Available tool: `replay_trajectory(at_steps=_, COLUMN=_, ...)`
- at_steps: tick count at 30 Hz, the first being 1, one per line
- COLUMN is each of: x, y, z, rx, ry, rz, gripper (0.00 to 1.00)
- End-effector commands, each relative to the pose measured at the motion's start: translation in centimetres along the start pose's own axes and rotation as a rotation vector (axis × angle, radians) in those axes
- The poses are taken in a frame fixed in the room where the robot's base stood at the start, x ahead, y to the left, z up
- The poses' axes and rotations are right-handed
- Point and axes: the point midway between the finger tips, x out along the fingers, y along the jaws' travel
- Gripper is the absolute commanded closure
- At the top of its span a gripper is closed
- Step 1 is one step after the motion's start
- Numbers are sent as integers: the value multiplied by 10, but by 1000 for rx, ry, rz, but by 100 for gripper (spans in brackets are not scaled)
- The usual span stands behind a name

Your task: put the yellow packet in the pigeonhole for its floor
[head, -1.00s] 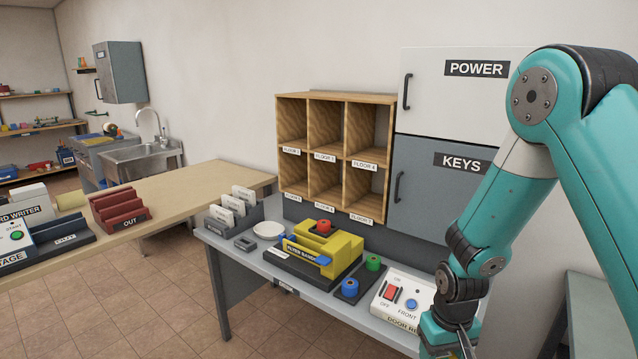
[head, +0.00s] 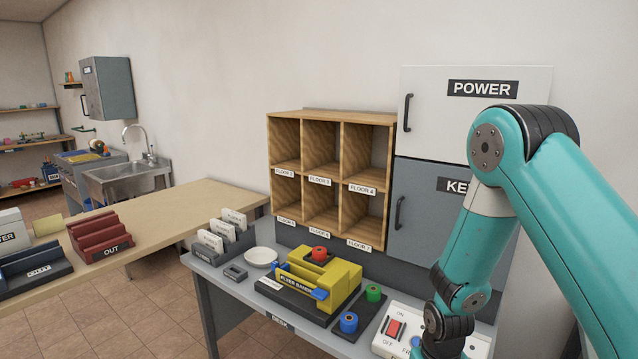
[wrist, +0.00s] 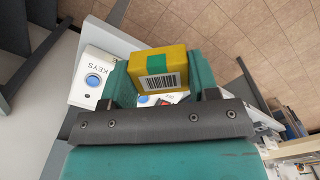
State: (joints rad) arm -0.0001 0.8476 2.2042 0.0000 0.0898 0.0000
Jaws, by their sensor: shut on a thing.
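The yellow packet (wrist: 158,65) is in my gripper (wrist: 160,78) in the wrist view. It has a green stripe and a white barcode label on the side facing the camera. My gripper is shut on it, with one teal finger on each side. In the head view the packet and the gripper fingers are below the picture's lower edge. The wooden pigeonhole rack (head: 335,117) stands against the wall, left of my arm. It has two rows of three compartments, which look empty, with floor labels under them. The upper labels include FLOOR 3 and FLOOR 4; the lower ones are hard to read.
Below the rack, a yellow banding machine (head: 335,275), a white plate (head: 261,257) and a card holder (head: 225,240) stand on the grey bench. The white door-release panel (head: 388,345) is near my arm. POWER (head: 420,90) and KEYS (head: 420,180) cabinets hang right of the rack.

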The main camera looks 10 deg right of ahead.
Motion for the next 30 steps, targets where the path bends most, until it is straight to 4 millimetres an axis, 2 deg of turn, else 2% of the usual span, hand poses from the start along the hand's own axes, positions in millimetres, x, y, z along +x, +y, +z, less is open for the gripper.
replay_trajectory(at_steps=13, x=0, y=0, z=0, rx=0, ry=0, rz=0, gripper=73)
replay_trajectory(at_steps=19, x=16, y=0, z=0, rx=0, ry=0, rz=0, gripper=73)
replay_trajectory(at_steps=30, x=17, y=0, z=0, rx=0, ry=-2, rz=0, gripper=73)
